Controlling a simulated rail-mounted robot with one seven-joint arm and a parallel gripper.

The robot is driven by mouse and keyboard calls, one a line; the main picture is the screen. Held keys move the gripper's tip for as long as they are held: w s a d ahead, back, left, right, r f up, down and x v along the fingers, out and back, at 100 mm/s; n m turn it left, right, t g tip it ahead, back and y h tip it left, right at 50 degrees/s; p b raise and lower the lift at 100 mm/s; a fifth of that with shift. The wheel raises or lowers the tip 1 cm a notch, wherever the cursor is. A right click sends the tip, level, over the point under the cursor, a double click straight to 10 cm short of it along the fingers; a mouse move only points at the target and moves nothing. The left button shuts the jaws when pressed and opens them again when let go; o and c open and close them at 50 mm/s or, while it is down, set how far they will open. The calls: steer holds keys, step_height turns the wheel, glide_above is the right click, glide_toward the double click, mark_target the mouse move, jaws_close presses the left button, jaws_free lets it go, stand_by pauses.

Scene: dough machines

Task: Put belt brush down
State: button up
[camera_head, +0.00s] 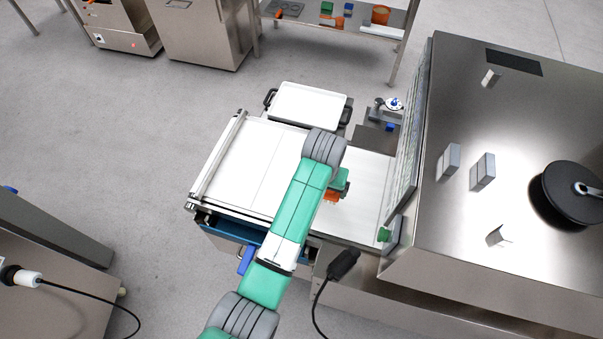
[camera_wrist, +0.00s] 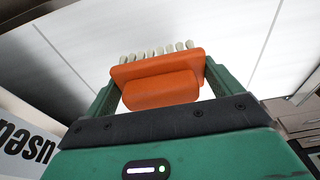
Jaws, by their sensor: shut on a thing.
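The belt brush (camera_wrist: 160,80) has an orange body and a row of pale bristles. In the wrist view it sits between the two green fingers of my gripper (camera_wrist: 158,88), which is shut on it. The bristles point away from the gripper, towards a white surface. In the head view a small orange part of the brush (camera_head: 331,196) shows beside my green gripper (camera_head: 338,188), over the right part of the white belt (camera_head: 262,165). My arm hides part of the belt. I cannot tell whether the bristles touch the surface.
A white tray (camera_head: 308,104) lies behind the belt. A steel machine housing (camera_head: 480,210) with a black round knob stands close on the right. Small blue and metal items (camera_head: 388,110) stand at the back right. A bench (camera_head: 340,22) with an orange container (camera_head: 380,14) is farther back.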

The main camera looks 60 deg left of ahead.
steer(key=shift+w+d, duration=0.3)
steer(key=shift+d, duration=0.05)
steer(key=b, duration=0.4)
glide_above(281, 167)
steer(key=d, duration=0.1)
steer(key=shift+s+f, duration=0.1)
steer(key=shift+f, duration=0.7)
steer(key=shift+s+a+f+b, duration=0.15)
steer(key=shift+f+b, duration=0.25)
steer(key=shift+f, duration=0.45)
steer(key=shift+w+a+f+b, duration=0.15)
steer(key=shift+f+b, duration=0.2)
steer(key=shift+f, duration=0.5)
steer(key=shift+s, duration=0.1)
steer(key=shift+f, duration=0.2)
steer(key=o, duration=0.6)
steer(key=r+p, duration=0.1)
steer(key=r, duration=0.3)
steer(key=s+r+p, duration=0.1)
steer(key=r, duration=0.3)
steer(key=d+r+p, duration=0.1)
steer(key=r+p, duration=0.1)
steer(key=r, duration=0.2)
steer(key=shift+s+d+r, duration=0.1)
steer(key=shift+s, duration=0.1)
